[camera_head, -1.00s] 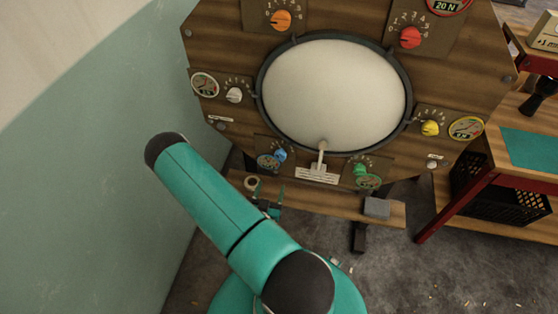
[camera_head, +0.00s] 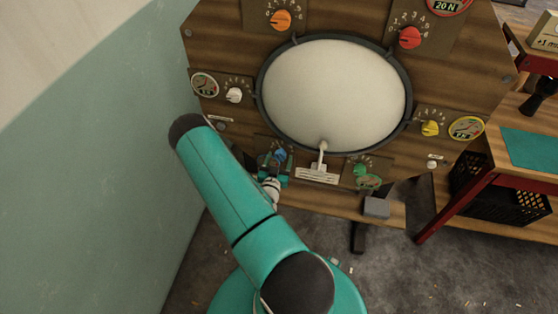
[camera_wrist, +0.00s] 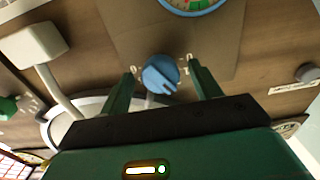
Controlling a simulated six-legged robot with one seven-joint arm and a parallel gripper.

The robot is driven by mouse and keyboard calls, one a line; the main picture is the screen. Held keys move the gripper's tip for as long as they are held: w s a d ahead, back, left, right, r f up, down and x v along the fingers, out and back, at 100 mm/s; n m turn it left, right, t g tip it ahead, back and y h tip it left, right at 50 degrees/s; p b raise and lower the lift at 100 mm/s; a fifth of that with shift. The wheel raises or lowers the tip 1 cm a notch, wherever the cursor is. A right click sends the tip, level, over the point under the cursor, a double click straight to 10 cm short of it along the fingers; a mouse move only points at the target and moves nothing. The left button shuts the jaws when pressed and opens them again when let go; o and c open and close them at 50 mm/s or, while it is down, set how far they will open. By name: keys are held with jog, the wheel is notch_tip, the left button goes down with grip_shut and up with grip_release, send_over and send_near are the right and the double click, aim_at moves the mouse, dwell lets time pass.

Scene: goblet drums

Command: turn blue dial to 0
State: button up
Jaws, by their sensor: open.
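The blue dial (camera_head: 280,155) is at the lower left of the wooden drum panel, below the round white drumhead. In the wrist view the blue dial (camera_wrist: 160,74) has a pale pointer mark towards its lower right. My gripper (camera_wrist: 164,80) is open, with one green finger on each side of the dial and a gap to both. My gripper (camera_head: 277,166) also shows at the dial in the head view, partly hiding the dial's plate. The small numbers around the dial are mostly hidden or too small to read.
The drumhead (camera_head: 336,95) is above and right of the blue dial. A white dial (camera_head: 234,95), green dial (camera_head: 361,170), yellow dial (camera_head: 430,128), orange dial (camera_head: 281,19) and red dial (camera_head: 410,38) surround it. A pale pedal-like lever (camera_head: 318,172) stands right of my gripper.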

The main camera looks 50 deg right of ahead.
jog(key=c, duration=1)
jog(key=shift+o, duration=0.2)
jog(key=shift+n, duration=0.3)
jog(key=n, duration=1.1)
jog(key=shift+s, duration=0.15)
jog(key=shift+n, duration=0.3)
jog(key=o, duration=1)
jog(key=shift+c, duration=0.2)
